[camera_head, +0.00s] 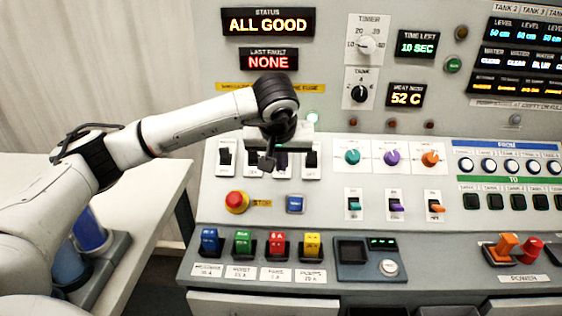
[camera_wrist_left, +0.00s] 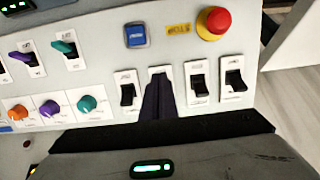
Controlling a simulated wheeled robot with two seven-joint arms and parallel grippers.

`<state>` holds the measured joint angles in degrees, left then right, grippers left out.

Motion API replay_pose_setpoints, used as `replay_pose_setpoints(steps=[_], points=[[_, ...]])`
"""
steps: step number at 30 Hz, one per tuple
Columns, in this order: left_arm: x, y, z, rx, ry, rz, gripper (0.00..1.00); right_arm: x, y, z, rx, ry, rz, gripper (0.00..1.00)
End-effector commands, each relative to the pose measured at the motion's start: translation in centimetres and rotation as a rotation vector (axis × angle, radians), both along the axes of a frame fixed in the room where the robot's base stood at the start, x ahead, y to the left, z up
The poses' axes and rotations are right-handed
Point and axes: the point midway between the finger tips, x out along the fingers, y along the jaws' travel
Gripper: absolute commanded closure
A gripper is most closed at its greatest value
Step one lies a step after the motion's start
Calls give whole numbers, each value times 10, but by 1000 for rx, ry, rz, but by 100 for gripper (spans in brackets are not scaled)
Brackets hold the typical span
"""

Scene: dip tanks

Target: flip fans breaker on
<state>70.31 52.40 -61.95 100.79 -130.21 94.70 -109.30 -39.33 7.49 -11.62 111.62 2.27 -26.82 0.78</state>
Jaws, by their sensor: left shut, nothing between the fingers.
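The red breaker (camera_head: 277,245) above the FANS label is third in the row of coloured breakers on the lower panel. I cannot tell surely whether its lever is on or off. The blue (camera_head: 209,241), green (camera_head: 243,243) and yellow (camera_head: 312,246) breakers stand beside it. My left gripper (camera_head: 267,163) is shut and empty, in front of the black rocker switches, above and behind the red breaker and apart from it. In the left wrist view my shut fingers (camera_wrist_left: 158,97) cover most of one rocker switch; I cannot tell whether they touch it. My right gripper is not in view.
A red stop button (camera_head: 236,201) and blue button (camera_head: 296,204) lie between the rocker switches and breakers. A small meter box (camera_head: 352,275) stands right of the yellow breaker. Teal, purple and orange knobs are further right. A white table (camera_head: 150,190) is at the left.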

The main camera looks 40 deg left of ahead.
Motion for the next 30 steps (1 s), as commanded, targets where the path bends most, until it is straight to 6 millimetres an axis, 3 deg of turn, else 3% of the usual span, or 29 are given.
replay_pose_setpoints(steps=[17,30], points=[[-9,-5,7,0,0,0,100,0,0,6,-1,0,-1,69],[-18,-11,48,0,0,-1,100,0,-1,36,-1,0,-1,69]])
